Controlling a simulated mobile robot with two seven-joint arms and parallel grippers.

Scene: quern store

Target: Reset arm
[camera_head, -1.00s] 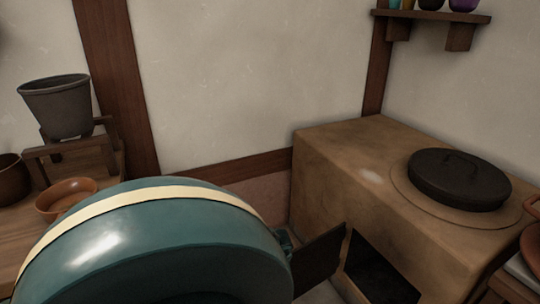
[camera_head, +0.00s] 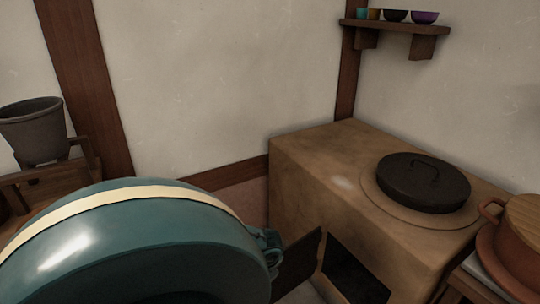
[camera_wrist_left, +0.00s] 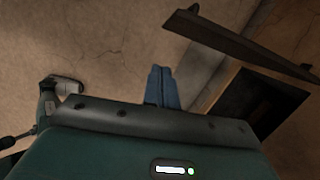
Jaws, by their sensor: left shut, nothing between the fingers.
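My left gripper shows in the left wrist view, with its blue fingers (camera_wrist_left: 162,88) together and nothing between them. The stove's dark opening (camera_wrist_left: 262,102) and its open door (camera_wrist_left: 240,45) lie to the right of the fingers in that view. In the head view a large teal part of mine with a cream band fills the lower left. It hides part of the left bench and the floor. My right gripper is not identifiable in either view.
The clay stove (camera_head: 310,175) stands right of centre with a black lid (camera_head: 423,182) on top. Its door (camera_head: 298,266) hangs open. An orange pot (camera_head: 518,255) is at the right edge. A grey bucket (camera_head: 35,130) stands at left. A wall shelf (camera_head: 395,25) holds several small bowls.

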